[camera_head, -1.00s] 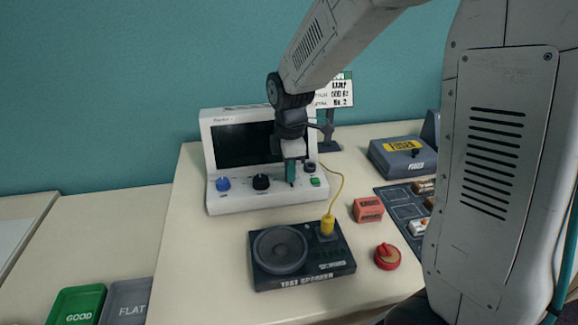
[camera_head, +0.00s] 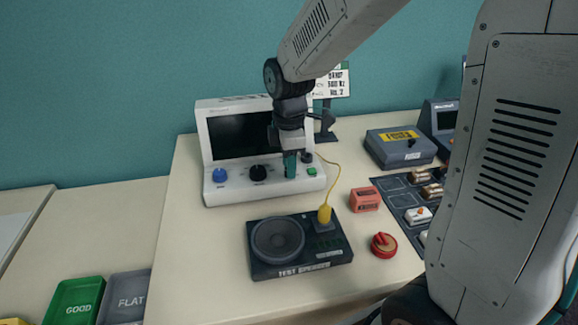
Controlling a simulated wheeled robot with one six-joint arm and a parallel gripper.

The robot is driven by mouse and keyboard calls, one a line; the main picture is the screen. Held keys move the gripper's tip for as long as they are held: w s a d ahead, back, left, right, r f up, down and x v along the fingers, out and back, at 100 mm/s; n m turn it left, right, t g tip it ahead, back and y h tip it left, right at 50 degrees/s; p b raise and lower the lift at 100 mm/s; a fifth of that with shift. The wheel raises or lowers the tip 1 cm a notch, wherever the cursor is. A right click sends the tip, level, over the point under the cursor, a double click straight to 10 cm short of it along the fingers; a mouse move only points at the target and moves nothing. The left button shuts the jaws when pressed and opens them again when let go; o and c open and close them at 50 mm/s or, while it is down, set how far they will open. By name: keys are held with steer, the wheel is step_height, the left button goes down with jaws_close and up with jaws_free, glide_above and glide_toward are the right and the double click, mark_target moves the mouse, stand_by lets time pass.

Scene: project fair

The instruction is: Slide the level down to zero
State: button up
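The white signal unit (camera_head: 263,193) stands at the back of the table, with a dark screen (camera_head: 240,135), a blue knob (camera_head: 220,175), a black knob (camera_head: 258,173) and a green button (camera_head: 312,171) on its front. My gripper (camera_head: 290,173) is at the front panel between the black knob and the green button. Its teal fingers point down and cover that part of the panel. The level slider is hidden behind them or too small to make out. I cannot tell whether the fingers are apart or touch anything.
A black test speaker (camera_head: 335,262) with a yellow plug (camera_head: 324,215) lies in front. A red block (camera_head: 366,199), a red round knob piece (camera_head: 384,245), a grey FUSES box (camera_head: 400,150) and a dark mat (camera_head: 395,195) are right. GOOD (camera_head: 75,300) and FLAT (camera_head: 125,297) trays are lower left.

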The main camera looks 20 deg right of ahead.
step_height(320, 180, up, 6)
steer(key=shift+r, duration=0.2)
stand_by(0.5)
steer(key=s+d+r+m, duration=0.2)
steer(key=s+m, duration=0.6)
steer(key=s, duration=0.4)
steer(key=s+d+r+m+t, duration=0.1)
steer(key=s+r+m, duration=0.2)
steer(key=s+m, duration=0.4)
steer(key=s, duration=0.4)
steer(key=shift+s+d+r+m, duration=0.3)
steer(key=shift+s+d+m, duration=0.05)
steer(key=shift+d+m, duration=0.05)
